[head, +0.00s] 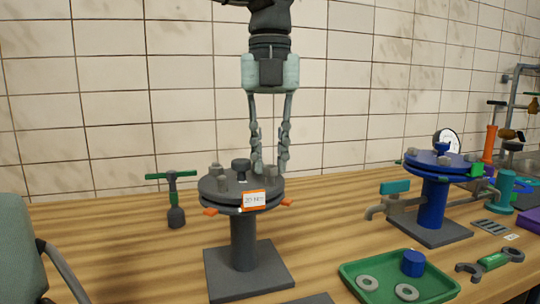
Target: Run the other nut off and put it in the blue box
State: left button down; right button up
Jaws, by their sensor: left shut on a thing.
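A dark grey flange (210,190) stands on a grey post on the wooden bench, with an orange-edged label (254,200) and orange tabs. My right gripper is not in view.
A wrench (494,261) lies right; a green-handled tool (174,200) stands left.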

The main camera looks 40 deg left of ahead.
pick_arm(q)
jog(key=shift+r, duration=0.35)
jog(key=shift+r, duration=2.2)
